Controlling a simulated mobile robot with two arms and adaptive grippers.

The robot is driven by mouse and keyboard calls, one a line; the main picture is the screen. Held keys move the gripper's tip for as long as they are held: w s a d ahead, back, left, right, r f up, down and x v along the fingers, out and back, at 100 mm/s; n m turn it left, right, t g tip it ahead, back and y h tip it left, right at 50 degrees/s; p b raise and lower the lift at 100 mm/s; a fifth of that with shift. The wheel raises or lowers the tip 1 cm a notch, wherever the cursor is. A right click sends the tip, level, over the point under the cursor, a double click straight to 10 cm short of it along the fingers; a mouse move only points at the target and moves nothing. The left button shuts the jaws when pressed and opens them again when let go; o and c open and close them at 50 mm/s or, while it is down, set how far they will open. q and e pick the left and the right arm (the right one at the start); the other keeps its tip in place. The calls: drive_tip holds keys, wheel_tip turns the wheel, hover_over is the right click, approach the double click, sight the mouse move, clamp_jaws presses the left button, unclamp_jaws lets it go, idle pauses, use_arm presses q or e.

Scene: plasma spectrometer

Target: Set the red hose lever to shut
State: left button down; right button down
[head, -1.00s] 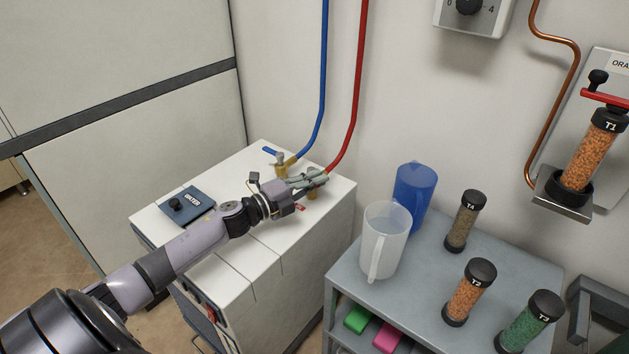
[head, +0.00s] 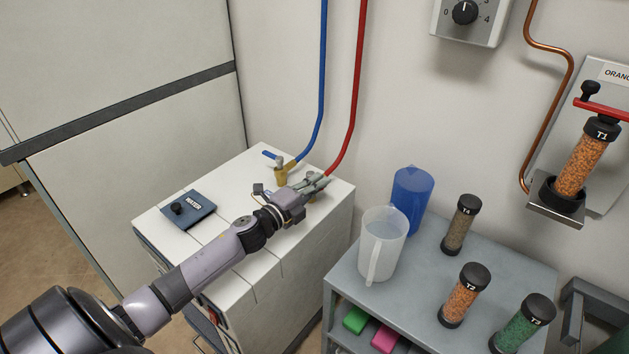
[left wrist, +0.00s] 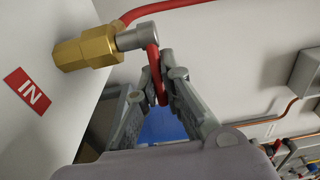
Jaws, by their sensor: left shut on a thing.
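The red hose (head: 357,90) comes down the wall to a brass valve on the white cabinet top. In the left wrist view the brass valve body (left wrist: 88,50) has a grey stem (left wrist: 138,38) with the red lever (left wrist: 155,72) on it. My left gripper (head: 318,182) is at this valve, and its fingers mostly hide the valve and lever in the head view. In the left wrist view my gripper (left wrist: 157,82) is shut on the red lever, with a finger on each side. A red IN label (left wrist: 28,91) lies beside the valve. My right gripper is not in view.
A dark WATER panel (head: 188,209) lies left. A clear jug (head: 383,245) and blue jug (head: 413,195) stand on the grey cart at right.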

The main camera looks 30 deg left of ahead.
use_arm(q)
drive_tip(key=shift+w+d+r+n+y, duration=0.15)
drive_tip(key=shift+n+y, duration=0.2)
drive_tip(key=shift+y, duration=0.2)
drive_tip(key=shift+w+r+n+y, duration=0.1)
drive_tip(key=shift+n+y, duration=0.25)
drive_tip(key=shift+y, duration=0.2)
drive_tip(key=shift+w+n+y, duration=0.15)
drive_tip(key=shift+n+y, duration=0.25)
drive_tip(key=shift+y, duration=0.2)
drive_tip(key=shift+w+f+n+y, duration=0.1)
drive_tip(key=shift+w+n+y, duration=0.05)
drive_tip(key=shift+n+y, duration=0.3)
drive_tip(key=shift+w+d+n+y, duration=0.1)
drive_tip(key=shift+n+y, duration=0.15)
drive_tip(key=shift+y, duration=0.3)
drive_tip(key=y, duration=0.1)
drive_tip(key=n+y+b, duration=0.1)
drive_tip(key=shift+w+n+g+y, duration=0.3)
drive_tip(key=shift+y, duration=0.3)
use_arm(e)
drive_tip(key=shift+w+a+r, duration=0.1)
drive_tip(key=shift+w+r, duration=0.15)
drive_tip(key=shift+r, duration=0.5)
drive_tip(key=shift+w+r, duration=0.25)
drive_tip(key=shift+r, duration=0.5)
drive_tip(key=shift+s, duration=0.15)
use_arm(q)
drive_tip(key=c, duration=1.7)
unclamp_jaws()
